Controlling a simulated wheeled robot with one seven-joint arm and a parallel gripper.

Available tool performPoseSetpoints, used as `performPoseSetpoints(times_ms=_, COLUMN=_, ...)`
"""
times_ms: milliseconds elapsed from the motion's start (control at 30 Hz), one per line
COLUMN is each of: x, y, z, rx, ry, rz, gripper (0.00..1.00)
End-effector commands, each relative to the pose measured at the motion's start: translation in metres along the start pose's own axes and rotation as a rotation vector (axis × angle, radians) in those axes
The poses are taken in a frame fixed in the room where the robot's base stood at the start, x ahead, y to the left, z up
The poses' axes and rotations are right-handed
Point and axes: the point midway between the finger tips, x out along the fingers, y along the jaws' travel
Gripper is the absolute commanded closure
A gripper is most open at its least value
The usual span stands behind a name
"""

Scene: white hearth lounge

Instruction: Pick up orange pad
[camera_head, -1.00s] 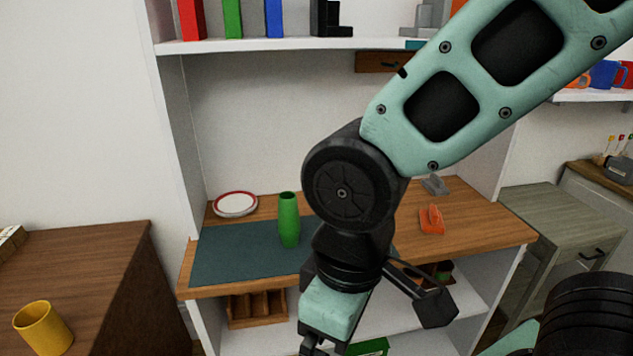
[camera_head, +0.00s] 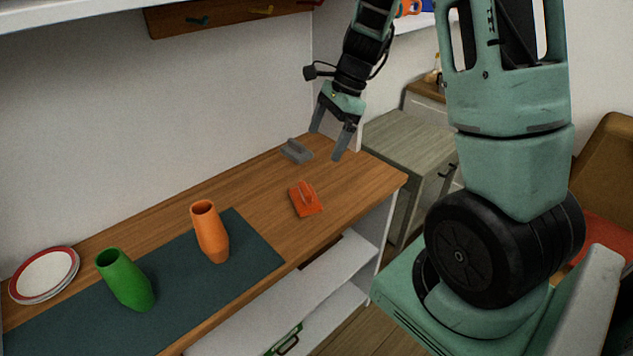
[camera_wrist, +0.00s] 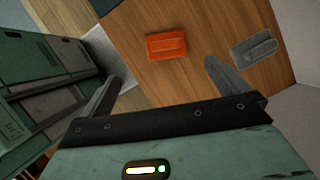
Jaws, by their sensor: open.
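The orange pad (camera_head: 305,200), a flat block with a raised handle, lies on the wooden counter (camera_head: 253,190) right of the dark mat. In the wrist view the orange pad (camera_wrist: 166,46) lies beyond the fingertips, between their directions. My gripper (camera_head: 334,145) is open and empty, above the counter's right end, up and right of the pad in the head view. In the wrist view my gripper (camera_wrist: 163,75) shows both fingers spread, touching nothing. A grey pad (camera_head: 296,150) of similar shape lies behind the orange one; it also shows in the wrist view (camera_wrist: 254,47), right of the right finger.
An orange vase (camera_head: 210,232) and a green vase (camera_head: 125,280) stand on the dark mat (camera_head: 185,310). Stacked plates (camera_head: 45,274) lie at the far left. A hook rail (camera_head: 225,14) is on the wall. The counter around the orange pad is clear.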

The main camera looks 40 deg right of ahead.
Motion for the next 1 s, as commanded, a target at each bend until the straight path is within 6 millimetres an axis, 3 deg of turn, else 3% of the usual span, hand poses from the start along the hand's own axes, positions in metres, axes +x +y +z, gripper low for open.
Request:
performPoseSetpoints(times_ms=167, x=0.011, y=-0.004, z=-0.01, rx=0.056, ry=-0.003, rz=-0.008, gripper=0.0)
performPoseSetpoints(times_ms=633, x=0.104, y=-0.004, z=-0.009, rx=0.048, ry=-0.002, rz=-0.006, gripper=0.0)
performPoseSetpoints(times_ms=1000, x=0.137, y=-0.005, z=-0.01, rx=0.048, ry=-0.002, rz=-0.006, gripper=0.0)
